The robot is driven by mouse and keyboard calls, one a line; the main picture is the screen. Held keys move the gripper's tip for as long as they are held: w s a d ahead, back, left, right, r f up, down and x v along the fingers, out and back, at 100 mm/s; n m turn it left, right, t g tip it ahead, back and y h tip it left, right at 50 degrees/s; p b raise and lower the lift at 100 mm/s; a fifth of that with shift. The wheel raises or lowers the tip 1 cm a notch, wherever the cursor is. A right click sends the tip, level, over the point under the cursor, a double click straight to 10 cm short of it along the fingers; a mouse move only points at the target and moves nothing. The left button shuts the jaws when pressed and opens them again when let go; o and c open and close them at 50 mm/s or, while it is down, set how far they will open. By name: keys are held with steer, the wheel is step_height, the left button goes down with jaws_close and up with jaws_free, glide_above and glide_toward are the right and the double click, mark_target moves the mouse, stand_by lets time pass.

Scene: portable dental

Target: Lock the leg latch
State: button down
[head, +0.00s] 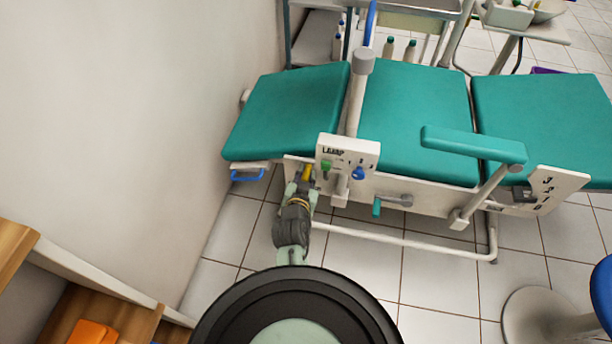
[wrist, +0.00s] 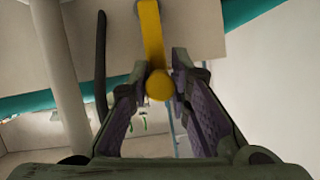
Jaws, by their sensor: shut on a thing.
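The latch is a yellow lever (head: 306,172) on the near side rail of the teal dental chair, below its left cushion (head: 285,115). In the wrist view the lever (wrist: 151,35) hangs down from a pale plate and ends in a round yellow knob (wrist: 159,85). My gripper (head: 303,186) reaches up to it from below. In the wrist view its two dark fingertips (wrist: 163,78) are shut on the knob, one on each side.
A pale control panel (head: 347,153) with a green and a blue knob is just right of my gripper. A blue handle (head: 247,176) is to its left. A green-tipped lever (head: 377,207) and a white floor bar (head: 400,241) are to the right. A wall (head: 140,130) bounds the left.

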steer(key=shift+r, duration=0.1)
steer(key=c, duration=1.5)
jaws_free()
